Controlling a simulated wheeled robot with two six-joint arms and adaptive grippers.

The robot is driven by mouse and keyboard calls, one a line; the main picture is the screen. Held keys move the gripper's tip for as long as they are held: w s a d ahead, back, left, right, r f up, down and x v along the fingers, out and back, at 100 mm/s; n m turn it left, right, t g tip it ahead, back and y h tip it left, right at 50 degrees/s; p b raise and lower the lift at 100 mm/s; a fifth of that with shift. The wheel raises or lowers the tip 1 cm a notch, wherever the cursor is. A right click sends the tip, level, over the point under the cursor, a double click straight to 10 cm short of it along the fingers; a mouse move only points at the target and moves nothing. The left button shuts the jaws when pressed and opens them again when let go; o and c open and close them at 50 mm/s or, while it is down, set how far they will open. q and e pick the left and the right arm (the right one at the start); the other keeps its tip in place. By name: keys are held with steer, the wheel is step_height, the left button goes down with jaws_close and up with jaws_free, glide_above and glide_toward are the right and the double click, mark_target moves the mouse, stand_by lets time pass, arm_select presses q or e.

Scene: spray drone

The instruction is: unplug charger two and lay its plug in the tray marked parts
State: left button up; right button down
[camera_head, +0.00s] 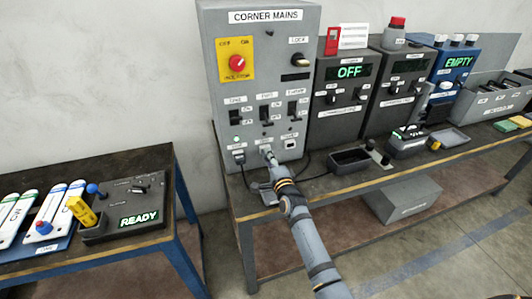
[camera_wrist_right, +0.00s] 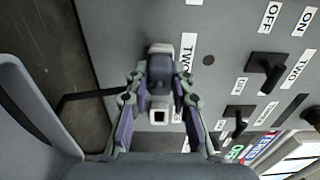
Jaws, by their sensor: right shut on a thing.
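The grey corner mains panel (camera_head: 262,45) stands on the bench, with a row of sockets along its bottom. My right gripper (camera_head: 267,153) is at the middle socket position, shut on a grey plug (camera_wrist_right: 160,68). In the right wrist view the fingers (camera_wrist_right: 158,105) flank the plug close to the panel face. I cannot tell whether the plug is still seated in the panel. Another dark plug (camera_head: 239,157) sits at the left socket. A dark open tray (camera_head: 350,166) lies on the bench to the right; its label is unreadable. My left gripper is not in view.
Dark charger boxes, one reading OFF (camera_head: 349,72), and a blue EMPTY box (camera_head: 458,62) stand right of the panel. A small grey tray (camera_head: 450,138) lies farther right. A dark cable (camera_wrist_right: 88,97) runs left of the plug. A separate left table (camera_head: 100,165) holds a READY unit.

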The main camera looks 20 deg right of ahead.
steer(key=shift+s+p, duration=0.45)
steer(key=shift+s, duration=2.3)
steer(key=shift+d, duration=0.1)
steer(key=shift+s+f, duration=0.1)
steer(key=shift+s, duration=0.2)
steer(key=s+a+f+p, duration=0.1)
steer(key=s+f, duration=0.1)
steer(key=s, duration=1.2)
steer(key=shift+a+h+p, duration=0.15)
steer(key=shift+h+p, duration=0.15)
steer(key=shift+p, duration=0.05)
steer(key=shift+f, duration=0.1)
